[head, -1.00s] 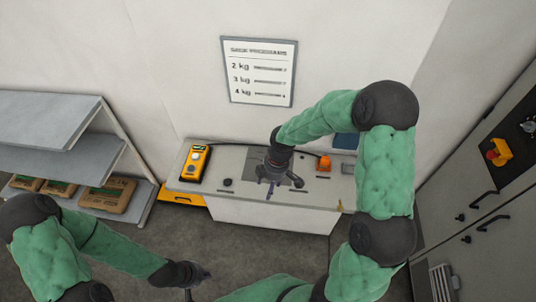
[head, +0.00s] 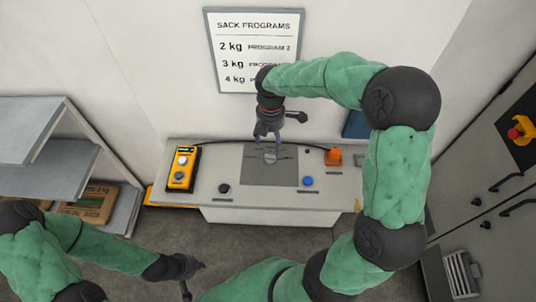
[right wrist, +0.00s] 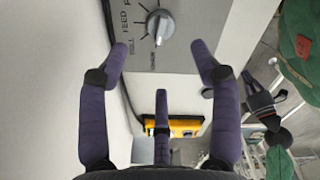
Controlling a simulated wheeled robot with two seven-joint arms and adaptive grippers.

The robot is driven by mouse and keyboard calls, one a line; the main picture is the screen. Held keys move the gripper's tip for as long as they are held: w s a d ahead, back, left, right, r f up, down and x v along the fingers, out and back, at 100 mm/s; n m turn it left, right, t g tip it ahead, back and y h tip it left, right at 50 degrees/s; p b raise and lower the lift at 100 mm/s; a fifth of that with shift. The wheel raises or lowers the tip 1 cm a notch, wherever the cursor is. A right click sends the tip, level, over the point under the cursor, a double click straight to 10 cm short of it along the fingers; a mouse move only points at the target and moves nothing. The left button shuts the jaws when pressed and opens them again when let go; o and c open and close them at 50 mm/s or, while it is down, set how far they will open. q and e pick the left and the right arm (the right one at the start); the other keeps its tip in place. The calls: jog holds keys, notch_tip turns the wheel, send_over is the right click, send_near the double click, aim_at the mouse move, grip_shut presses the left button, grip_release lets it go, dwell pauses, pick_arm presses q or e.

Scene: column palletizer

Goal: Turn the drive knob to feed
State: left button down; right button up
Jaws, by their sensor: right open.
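The drive knob (head: 270,157) is a small light-grey knob on the dark grey panel (head: 285,179) of the white console. In the right wrist view the knob (right wrist: 160,27) is at the top, with printed marks and words around it; FEED is readable to its left. I cannot tell for sure which mark it points at. My right gripper (head: 268,138) is open and empty, with its purple fingers just above and behind the knob. In the right wrist view the fingers (right wrist: 160,50) are spread wide, apart from the knob. My left gripper (head: 190,279) is low at left, away from the console.
A yellow handheld device (head: 183,168) lies at the console's left, a black button (head: 224,188) and a blue button (head: 308,181) near its front, an orange part (head: 333,157) at right. A program sign (head: 254,50) hangs on the wall. Shelves stand left, a cabinet right.

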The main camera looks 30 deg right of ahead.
aim_at(270, 155)
notch_tip(270, 155, down, 10)
jog(key=shift+s+r+b, duration=0.1)
jog(key=shift+b, duration=0.45)
jog(key=c, duration=1.2)
